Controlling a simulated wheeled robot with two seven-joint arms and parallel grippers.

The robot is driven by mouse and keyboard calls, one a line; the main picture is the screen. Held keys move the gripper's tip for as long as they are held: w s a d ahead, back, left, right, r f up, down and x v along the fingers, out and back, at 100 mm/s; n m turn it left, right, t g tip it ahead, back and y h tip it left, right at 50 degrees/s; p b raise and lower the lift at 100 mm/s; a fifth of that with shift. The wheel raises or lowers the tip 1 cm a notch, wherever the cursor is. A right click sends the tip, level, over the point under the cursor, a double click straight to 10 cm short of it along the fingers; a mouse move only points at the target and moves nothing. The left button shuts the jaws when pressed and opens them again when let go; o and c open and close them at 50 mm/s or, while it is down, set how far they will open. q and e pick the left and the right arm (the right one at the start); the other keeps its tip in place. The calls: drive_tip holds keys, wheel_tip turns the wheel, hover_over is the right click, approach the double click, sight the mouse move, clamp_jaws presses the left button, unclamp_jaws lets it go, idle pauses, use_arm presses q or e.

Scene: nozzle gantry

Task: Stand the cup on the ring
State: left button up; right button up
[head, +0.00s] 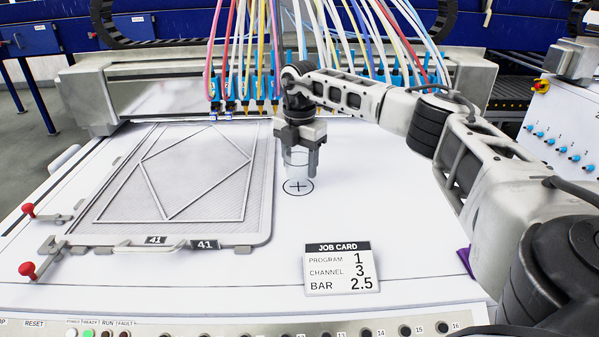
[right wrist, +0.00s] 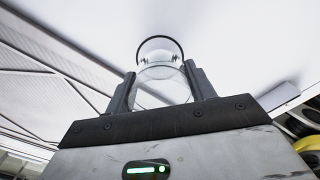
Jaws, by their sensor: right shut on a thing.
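The cup (head: 297,159) is clear and looks upright. My right gripper (head: 299,147) points down and is shut on it, with a finger on either side. The ring (head: 298,193), a dark circle with a cross, is on the white table. In the head view the cup's lower end overlaps the far part of the ring; I cannot tell whether it touches the table. In the right wrist view the cup (right wrist: 162,90) sits between the two fingers (right wrist: 161,92). A dark circle shows beyond the fingers there. My left gripper is not in view.
A framed mesh screen (head: 262,215) with red-knobbed clamps lies left of the ring. A job card (head: 341,269) stands nearer the front edge. The gantry's nozzles and coloured hoses (head: 245,60) hang behind. The table right of the ring is clear.

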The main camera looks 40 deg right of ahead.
sight(300, 174)
drive_tip(key=shift+f, duration=1.55)
drive_tip(key=shift+f, duration=0.2)
drive_tip(key=o, duration=1)
drive_tip(key=shift+c, duration=0.2)
wheel_tip(300, 174, up, 12)
drive_tip(key=shift+r, duration=0.25)
drive_tip(key=shift+f, duration=0.1)
